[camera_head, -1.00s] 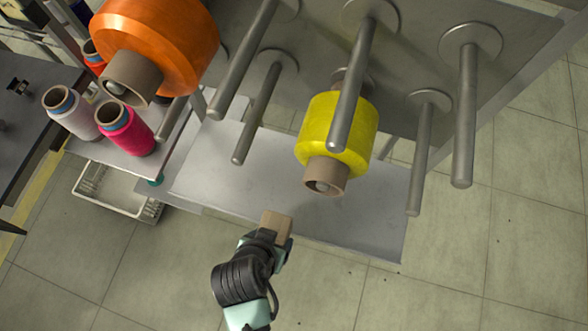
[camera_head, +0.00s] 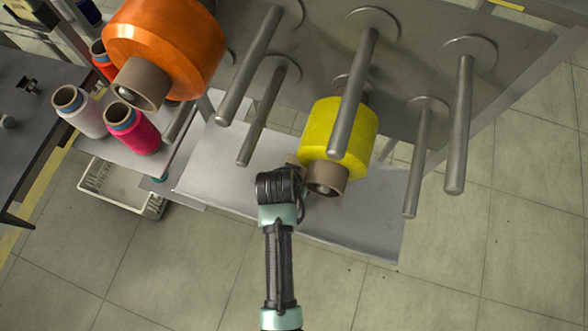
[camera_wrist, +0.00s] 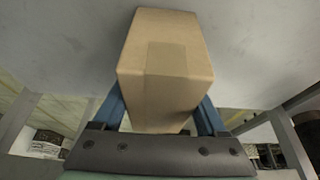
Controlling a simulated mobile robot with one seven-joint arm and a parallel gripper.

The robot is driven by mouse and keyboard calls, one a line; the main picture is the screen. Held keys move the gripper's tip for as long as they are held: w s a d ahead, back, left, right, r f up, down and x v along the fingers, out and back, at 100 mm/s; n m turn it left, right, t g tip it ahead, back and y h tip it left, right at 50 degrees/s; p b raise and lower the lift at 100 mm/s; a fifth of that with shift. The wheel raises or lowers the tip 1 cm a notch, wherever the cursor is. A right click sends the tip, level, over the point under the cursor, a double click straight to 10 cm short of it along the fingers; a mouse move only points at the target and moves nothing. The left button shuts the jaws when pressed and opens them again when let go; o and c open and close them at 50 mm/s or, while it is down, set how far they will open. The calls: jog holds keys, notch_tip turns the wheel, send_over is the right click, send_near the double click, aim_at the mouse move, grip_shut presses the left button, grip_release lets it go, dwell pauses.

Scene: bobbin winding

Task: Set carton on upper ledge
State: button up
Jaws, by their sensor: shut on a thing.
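The carton (camera_wrist: 170,75) is a small brown cardboard box with a strip of tape. In the wrist view it sits between the two blue fingers of my gripper (camera_wrist: 162,112), which is shut on it. A pale grey surface lies right behind the carton there; I cannot tell whether they touch. In the head view my wrist hides my gripper and nearly all of the carton, beside the yellow spool. The flat grey ledge (camera_head: 240,155) runs below the pegs, and my wrist is over its front part.
A yellow spool (camera_head: 340,128) hangs on a peg just right of my wrist. An orange spool (camera_head: 165,45) is at upper left, and bare metal pegs (camera_head: 460,125) stick out at right. Small thread cones (camera_head: 132,128) and a white crate (camera_head: 120,185) are at left.

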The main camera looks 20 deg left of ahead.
jog(key=shift+f, duration=0.15)
jog(key=o, duration=1.5)
